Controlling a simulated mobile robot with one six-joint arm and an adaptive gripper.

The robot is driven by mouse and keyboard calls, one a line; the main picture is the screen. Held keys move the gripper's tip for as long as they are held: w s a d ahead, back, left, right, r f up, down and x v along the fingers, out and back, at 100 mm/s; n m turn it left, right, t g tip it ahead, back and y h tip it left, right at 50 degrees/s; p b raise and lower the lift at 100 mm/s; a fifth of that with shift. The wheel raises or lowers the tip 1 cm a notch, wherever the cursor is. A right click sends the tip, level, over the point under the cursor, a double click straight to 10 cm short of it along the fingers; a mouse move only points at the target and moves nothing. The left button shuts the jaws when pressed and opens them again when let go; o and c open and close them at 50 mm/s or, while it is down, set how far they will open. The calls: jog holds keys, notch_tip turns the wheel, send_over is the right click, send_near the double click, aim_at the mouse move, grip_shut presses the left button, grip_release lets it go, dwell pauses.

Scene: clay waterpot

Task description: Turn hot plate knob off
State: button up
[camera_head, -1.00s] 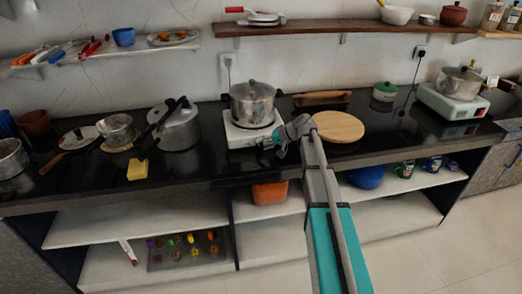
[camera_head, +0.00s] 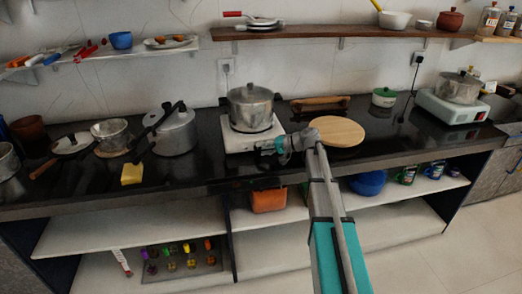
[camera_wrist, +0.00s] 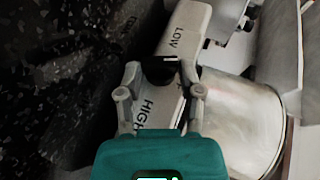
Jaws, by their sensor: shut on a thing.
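The white hot plate (camera_head: 237,139) stands on the black counter with a lidded steel pot on it. Its black knob (camera_wrist: 158,70) is on the front face, between the LOW and HIGH labels in the wrist view. My gripper (camera_wrist: 160,78) has its two grey fingers on either side of the knob, shut on it. In the head view my gripper (camera_head: 268,151) is at the front right of the hot plate, and the knob is hidden there. The exact pointing of the knob is hard to tell.
The steel pot (camera_head: 251,108) sits close above my gripper, and it also shows in the wrist view (camera_wrist: 245,125). A round wooden board (camera_head: 337,132) lies to the right. A second hot plate (camera_head: 455,107) with a pot stands at far right. A yellow sponge (camera_head: 132,174) lies at left.

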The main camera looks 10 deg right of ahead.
jog(key=o, duration=1.1)
jog(key=shift+o, duration=0.2)
